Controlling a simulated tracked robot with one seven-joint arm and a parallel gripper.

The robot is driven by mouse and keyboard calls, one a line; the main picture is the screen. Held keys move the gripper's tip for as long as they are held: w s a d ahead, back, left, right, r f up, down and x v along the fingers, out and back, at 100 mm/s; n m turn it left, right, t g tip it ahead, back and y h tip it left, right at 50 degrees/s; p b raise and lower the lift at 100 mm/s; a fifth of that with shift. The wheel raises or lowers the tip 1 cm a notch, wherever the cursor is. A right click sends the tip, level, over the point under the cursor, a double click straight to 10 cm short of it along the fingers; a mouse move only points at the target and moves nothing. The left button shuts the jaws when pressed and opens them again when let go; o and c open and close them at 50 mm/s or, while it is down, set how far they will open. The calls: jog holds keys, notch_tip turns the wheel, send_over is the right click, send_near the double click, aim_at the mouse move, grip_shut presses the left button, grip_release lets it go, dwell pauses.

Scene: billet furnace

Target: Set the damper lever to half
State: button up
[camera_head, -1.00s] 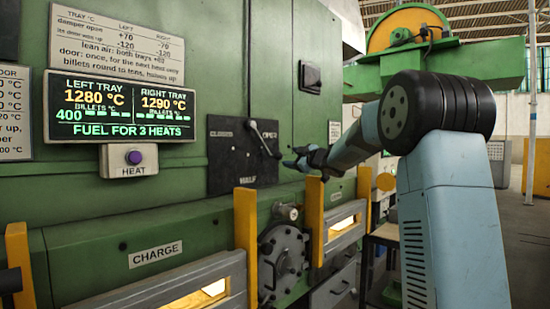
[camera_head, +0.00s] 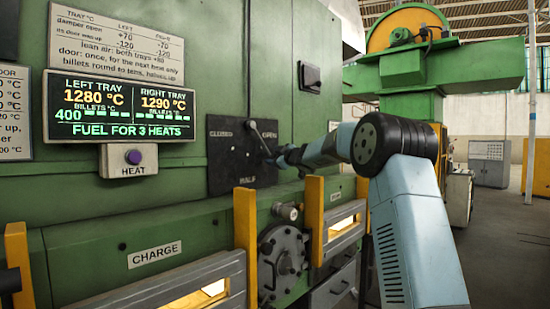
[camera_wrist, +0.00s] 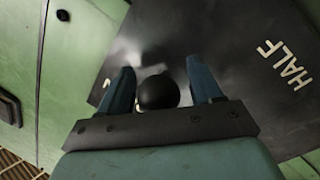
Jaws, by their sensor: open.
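The damper lever (camera_head: 258,138) is on a black plate (camera_head: 222,165) marked CLOSED, OPEN and HALF on the green furnace wall. It slants from near the top of the plate down to the right, toward the OPEN side. My gripper (camera_head: 276,160) is at the lever's lower end in the head view. In the wrist view the lever's round black knob (camera_wrist: 158,92) lies between the two blue fingers of my gripper (camera_wrist: 160,88), which are apart, with small gaps on both sides. The HALF mark (camera_wrist: 284,64) is to the right there.
A purple HEAT button (camera_head: 134,157) sits under the lit display (camera_head: 120,107) at left. Yellow posts (camera_head: 246,240) and a round bolted fitting (camera_head: 284,262) stand out below the plate. Open floor (camera_head: 500,245) lies at right.

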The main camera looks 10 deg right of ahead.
jog(key=shift+c, duration=0.3)
grip_shut()
dwell(0.4)
